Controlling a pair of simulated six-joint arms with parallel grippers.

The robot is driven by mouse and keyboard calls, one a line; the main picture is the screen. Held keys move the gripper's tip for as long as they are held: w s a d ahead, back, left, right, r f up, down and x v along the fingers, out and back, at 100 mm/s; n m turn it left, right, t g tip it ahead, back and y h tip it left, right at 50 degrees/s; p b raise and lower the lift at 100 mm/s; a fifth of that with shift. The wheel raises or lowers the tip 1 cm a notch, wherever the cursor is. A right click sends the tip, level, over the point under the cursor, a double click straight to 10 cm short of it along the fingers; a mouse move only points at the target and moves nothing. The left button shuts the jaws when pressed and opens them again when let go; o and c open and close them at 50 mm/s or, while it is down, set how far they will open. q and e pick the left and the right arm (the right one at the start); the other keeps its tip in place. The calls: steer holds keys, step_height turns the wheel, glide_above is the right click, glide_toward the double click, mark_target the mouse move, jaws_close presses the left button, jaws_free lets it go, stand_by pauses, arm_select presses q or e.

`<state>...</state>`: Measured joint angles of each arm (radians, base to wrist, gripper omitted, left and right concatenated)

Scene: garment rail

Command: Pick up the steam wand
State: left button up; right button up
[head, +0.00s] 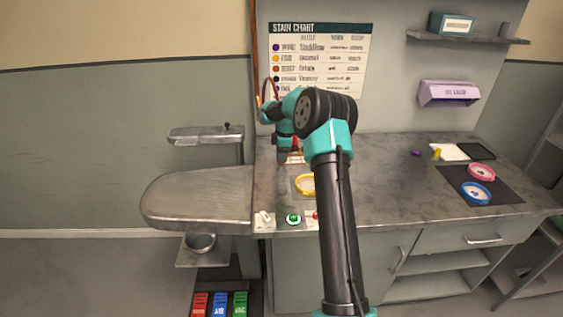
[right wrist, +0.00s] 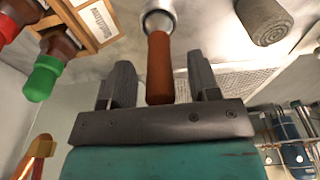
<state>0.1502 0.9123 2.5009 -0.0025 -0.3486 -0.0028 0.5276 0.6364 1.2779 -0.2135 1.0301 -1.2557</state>
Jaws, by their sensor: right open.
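The steam wand (right wrist: 160,65) shows in the right wrist view as a brown-orange handle with a silver metal collar at its top. My right gripper (right wrist: 162,85) is open, with one dark finger on each side of the handle's lower end. Gaps show between the handle and both fingers; I cannot tell the depth between them. In the head view my right gripper (head: 287,155) points down over the left part of the counter, and my own arm hides much of that area. My left gripper is not in view.
Bottles with red and green caps and a wooden rack (right wrist: 95,20) are beside the wand, with a grey roll (right wrist: 265,20) opposite. A pressing board (head: 195,195) extends left.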

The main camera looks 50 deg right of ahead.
jaws_close()
stand_by(0.5)
step_height(320, 180, up, 10)
steer(key=shift+r, duration=0.1)
stand_by(0.5)
stand_by(0.4)
